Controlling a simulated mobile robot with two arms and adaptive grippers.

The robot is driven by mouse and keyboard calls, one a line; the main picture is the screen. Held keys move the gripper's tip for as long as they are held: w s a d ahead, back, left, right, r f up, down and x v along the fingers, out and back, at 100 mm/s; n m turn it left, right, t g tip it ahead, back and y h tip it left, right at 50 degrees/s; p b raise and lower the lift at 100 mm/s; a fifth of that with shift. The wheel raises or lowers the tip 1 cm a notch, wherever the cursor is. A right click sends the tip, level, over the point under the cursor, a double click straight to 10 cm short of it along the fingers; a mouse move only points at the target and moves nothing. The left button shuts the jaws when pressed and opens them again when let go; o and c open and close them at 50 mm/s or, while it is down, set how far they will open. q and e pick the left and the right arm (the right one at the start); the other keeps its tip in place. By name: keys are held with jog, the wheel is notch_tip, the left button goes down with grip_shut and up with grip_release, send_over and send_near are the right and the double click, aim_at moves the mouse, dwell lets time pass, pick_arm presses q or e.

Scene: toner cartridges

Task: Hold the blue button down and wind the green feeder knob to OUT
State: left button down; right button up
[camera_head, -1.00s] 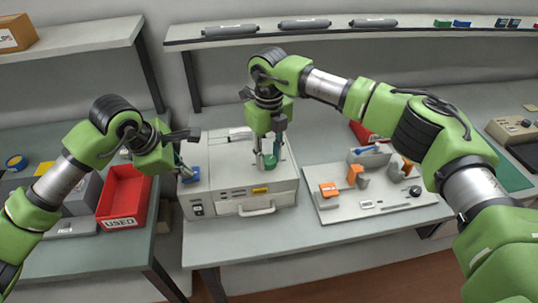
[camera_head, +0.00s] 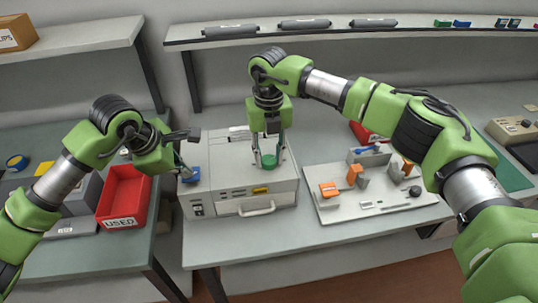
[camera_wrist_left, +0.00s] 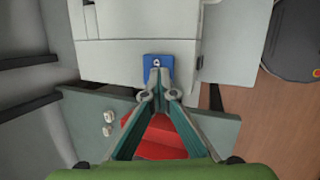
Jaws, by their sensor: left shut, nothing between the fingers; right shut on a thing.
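The blue button (camera_head: 190,174) sits at the left side of the light grey printer (camera_head: 225,180). My left gripper (camera_head: 181,168) is shut and empty, with its fingertips at the button. In the left wrist view the shut fingertips (camera_wrist_left: 160,92) overlap the lower edge of the blue button (camera_wrist_left: 158,63); how far it is pressed I cannot tell. The green feeder knob (camera_head: 269,161) is on top of the printer. My right gripper (camera_head: 268,152) points straight down and is shut on the knob. The OUT mark is too small to make out.
A red bin (camera_head: 123,196) labelled USED stands left of the printer. A white board (camera_head: 372,195) with orange and grey parts lies to its right. Dark rollers (camera_head: 305,24) lie on the shelf behind. The table front (camera_head: 300,240) is clear.

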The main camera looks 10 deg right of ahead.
aim_at(269, 159)
pick_arm(q)
jog(key=shift+f, duration=0.1)
pick_arm(e)
jog(key=shift+r, duration=0.1)
pick_arm(q)
jog(key=shift+s, duration=0.1)
pick_arm(e)
jog(key=o, duration=1.1)
notch_tip(269, 159, up, 12)
pick_arm(q)
notch_tip(269, 159, up, 9)
jog(key=p, duration=0.3)
jog(key=shift+p, duration=0.35)
pick_arm(e)
jog(key=shift+r, duration=1.8)
